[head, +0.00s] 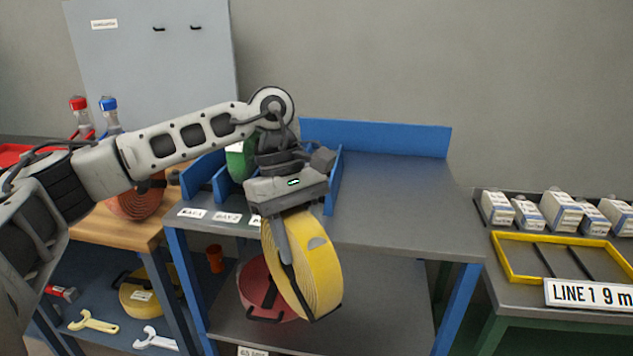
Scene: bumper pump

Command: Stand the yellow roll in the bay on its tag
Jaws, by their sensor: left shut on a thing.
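My left gripper (285,235) is shut on the yellow roll (318,265) and holds it upright, in front of the grey bench's front edge. The roll hangs partly below the bench top. Blue dividers form bays (214,180) at the left end of the bench, with white tags (227,217) along the front edge. A green roll (236,162) stands in one bay, partly hidden by my gripper. My arm and gripper hide part of the bays and at least one tag. My right gripper is not in view.
The grey bench top (400,200) is clear to the right of the dividers. A red roll (262,290) lies on the shelf below. An orange roll (135,203) is on the wooden table at left. A yellow tray (510,270) and several small boxes (563,212) are at right.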

